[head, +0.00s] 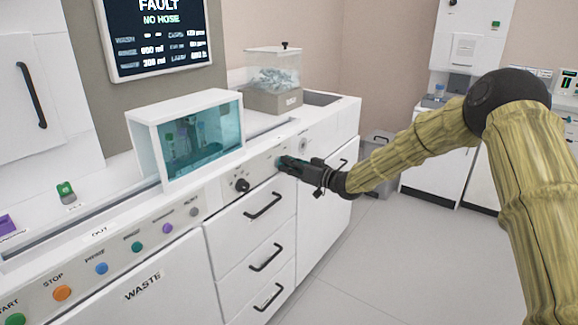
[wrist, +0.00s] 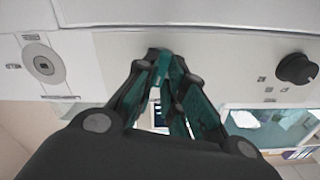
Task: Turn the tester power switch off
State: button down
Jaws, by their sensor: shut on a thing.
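My gripper (head: 284,163) reaches the white front panel below the counter, with its fingertips at the panel. In the wrist view my gripper (wrist: 163,62) is shut on a small dark switch (wrist: 155,52) on the panel, mostly hidden by the fingers. Its label and its setting cannot be read. A black rotary knob (head: 242,185) sits to the left on the same panel; it shows at the right in the wrist view (wrist: 297,68), apart from the fingers. A glass-fronted tester box (head: 187,137) stands on the counter above.
A round fitting (head: 303,145) is right of my gripper. Drawers with black handles (head: 262,206) lie below. Coloured buttons (head: 62,293) line the panel at the left. A wall screen (head: 158,35) reads FAULT, NO HOSE. The floor at the right (head: 420,260) is clear.

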jog(key=n+b, duration=0.1)
jog(key=n, duration=0.5)
jog(key=n+b, duration=0.2)
jog(key=n, duration=0.4)
jog(key=shift+s+a+f+b, duration=0.1)
jog(key=shift+s+f+b, duration=0.05)
jog(key=shift+b, duration=0.15)
dwell(0.4)
jog(key=c, duration=1.5)
grip_release()
jog(key=v, duration=1.2)
